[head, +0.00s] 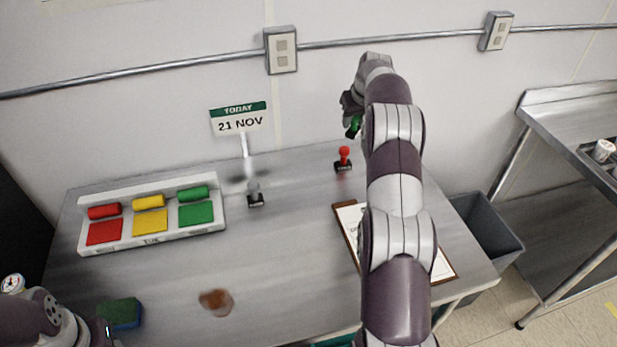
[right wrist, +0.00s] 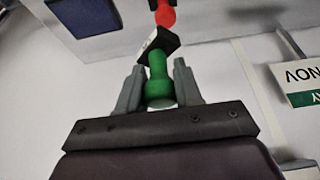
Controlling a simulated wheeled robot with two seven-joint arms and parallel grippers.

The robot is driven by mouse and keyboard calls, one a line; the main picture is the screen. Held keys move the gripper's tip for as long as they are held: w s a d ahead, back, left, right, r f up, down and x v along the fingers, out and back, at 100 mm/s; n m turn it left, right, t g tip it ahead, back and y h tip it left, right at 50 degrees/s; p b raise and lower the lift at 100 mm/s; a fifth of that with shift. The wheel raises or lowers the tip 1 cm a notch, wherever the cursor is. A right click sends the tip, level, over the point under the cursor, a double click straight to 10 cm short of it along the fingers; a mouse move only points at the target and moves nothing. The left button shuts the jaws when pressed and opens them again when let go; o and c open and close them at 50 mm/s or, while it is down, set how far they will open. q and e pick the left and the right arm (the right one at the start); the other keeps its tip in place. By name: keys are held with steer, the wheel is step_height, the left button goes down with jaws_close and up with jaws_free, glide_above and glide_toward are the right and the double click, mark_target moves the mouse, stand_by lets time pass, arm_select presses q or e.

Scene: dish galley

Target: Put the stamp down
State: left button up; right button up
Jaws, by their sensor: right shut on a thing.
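A green-handled stamp with a black base (right wrist: 158,83) is clamped between the two fingers of my right gripper (right wrist: 157,88). In the head view the green stamp (head: 354,127) hangs above the back of the steel table (head: 290,270), partly hidden by my right arm. A red-handled stamp (head: 344,158) stands on the table close by, and it also shows beyond the held stamp in the right wrist view (right wrist: 165,14). A clear or grey-handled stamp (head: 255,195) stands further left. Part of my left arm shows at the lower left; its fingers are not clear.
An ink pad tray (head: 152,238) with red, yellow and green pads is at the left. A date sign (head: 240,119) stands behind. A clipboard (head: 440,268) lies under my right arm. A sponge (head: 122,314) and a brown stain (head: 216,302) are in front. A grey bin (head: 485,235) is right.

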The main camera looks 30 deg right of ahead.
steer(key=shift+s+a+f+b, duration=0.1)
steer(key=shift+s+f+b, duration=0.25)
steer(key=shift+f, duration=0.25)
steer(key=shift+a+f+b, duration=0.1)
steer(key=shift+f+b, duration=0.25)
steer(key=shift+f, duration=0.05)
steer(key=w+a+f+p, duration=0.1)
steer(key=a+f, duration=0.1)
steer(key=a, duration=0.1)
steer(key=w+a+f, duration=0.2)
steer(key=a, duration=0.2)
steer(key=w+a+f+p, duration=0.1)
steer(key=a+f, duration=0.1)
steer(key=a, duration=0.1)
steer(key=shift+w+a+f+p, duration=0.15)
steer(key=shift+w+f+p, duration=0.1)
steer(key=shift+w+p, duration=0.1)
step_height(320, 180, down, 4)
steer(key=shift+w+a+p, duration=0.1)
steer(key=shift+p, duration=0.55)
steer(key=shift+f, duration=0.35)
arm_select(q)
steer(key=shift+s+r, duration=0.15)
steer(key=shift+r, duration=0.5)
steer(key=shift+f, duration=0.1)
